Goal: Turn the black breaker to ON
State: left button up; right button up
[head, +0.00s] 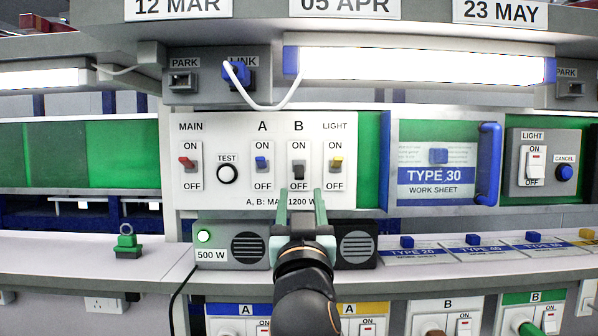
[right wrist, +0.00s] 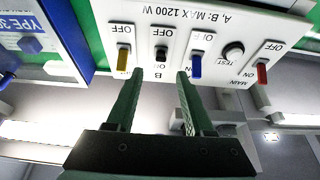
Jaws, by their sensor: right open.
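The black breaker (head: 298,172) sits in column B of the white breaker panel (head: 225,195), its lever at the lower, OFF end. It also shows in the upside-down right wrist view (right wrist: 161,54), just beyond and between my fingertips. My right gripper (head: 301,200) is open and empty, its green fingers pointing up at the panel just below the black lever. In the right wrist view my gripper (right wrist: 160,80) has a clear gap between its fingers; contact with the panel cannot be told. My left gripper is out of view.
Close by are the blue breaker (head: 261,162) on the left, the yellow breaker (head: 337,161) on the right, and the red MAIN switch (head: 187,162) and TEST button (head: 227,174) further left. A 500 W speaker-like unit (head: 215,255) stands below the panel. A white cable (head: 262,107) hangs above.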

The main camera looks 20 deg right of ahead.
aim_at(299, 177)
jog(key=p+x, duration=0.1)
jog(key=x, duration=0.6)
jog(key=shift+p, duration=0.4)
jog(key=shift+c, duration=0.4)
grip_shut()
